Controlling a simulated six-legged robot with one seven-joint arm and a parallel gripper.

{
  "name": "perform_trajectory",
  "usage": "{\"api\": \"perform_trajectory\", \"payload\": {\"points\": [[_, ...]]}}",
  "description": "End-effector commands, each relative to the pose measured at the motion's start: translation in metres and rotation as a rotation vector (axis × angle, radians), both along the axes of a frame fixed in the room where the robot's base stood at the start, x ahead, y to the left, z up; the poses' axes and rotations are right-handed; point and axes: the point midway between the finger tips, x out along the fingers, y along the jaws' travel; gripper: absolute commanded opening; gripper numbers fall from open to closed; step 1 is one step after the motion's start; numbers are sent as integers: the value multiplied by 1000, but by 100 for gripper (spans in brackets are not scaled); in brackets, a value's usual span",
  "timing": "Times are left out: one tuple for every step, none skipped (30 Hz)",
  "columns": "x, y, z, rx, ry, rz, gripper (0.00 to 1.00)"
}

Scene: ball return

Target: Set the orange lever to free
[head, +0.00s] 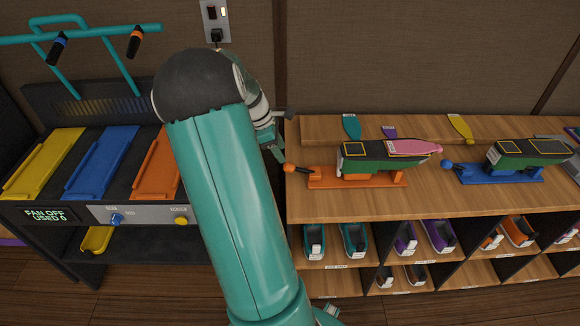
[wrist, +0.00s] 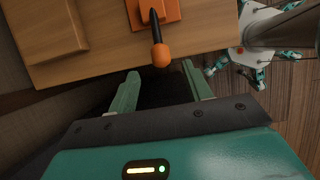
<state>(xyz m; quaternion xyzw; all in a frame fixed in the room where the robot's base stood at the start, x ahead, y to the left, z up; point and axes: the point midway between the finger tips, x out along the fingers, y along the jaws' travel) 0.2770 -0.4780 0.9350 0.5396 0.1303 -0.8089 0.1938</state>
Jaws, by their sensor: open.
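The orange lever (head: 298,169) is a black rod with an orange knob on an orange base (head: 356,178) on the wooden counter. A green and black shoe-shaped piece (head: 370,160) with a pink sole-shaped piece (head: 412,147) sits on that base. In the wrist view the orange knob (wrist: 161,55) is ahead of my gripper, just past the counter edge. My gripper (wrist: 160,82) is open and empty, its two fingers apart on either side of the knob's line, short of it. In the head view my arm partly hides the gripper. I see no readable label for the lever's positions.
A blue base (head: 500,180) with a blue-knobbed lever stands to the right. Shelves (head: 430,260) of shoes lie under the counter (head: 440,205). A dark bench with yellow, blue and orange trays (head: 100,160) stands left; its display (head: 45,214) reads "FAN OFF USED 0".

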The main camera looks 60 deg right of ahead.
Motion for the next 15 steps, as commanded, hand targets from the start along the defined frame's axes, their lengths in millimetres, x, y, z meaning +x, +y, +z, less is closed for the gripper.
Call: {"api": "perform_trajectory", "payload": {"points": [[-4,-2,-10,2,2,-2,49],[-6,-3,-16,2,2,-2,49],[-9,-4,-23,1,2,-2,49],[-11,-5,-29,1,2,-3,49],[-14,-6,-34,1,3,-3,49],[-16,-7,-42,2,3,-3,49],[-18,-9,-46,0,2,-3,49],[-20,-9,-51,0,2,-3,49],[-22,-10,-57,1,2,-2,49],[-23,-11,-61,0,1,-1,49],[-24,-12,-65,0,0,-1,49],[-26,-13,-69,0,0,-1,49],[-27,-13,-72,0,0,-1,49],[-27,-14,-74,-1,-1,-1,49],[-28,-14,-76,-1,-1,-1,49]]}}
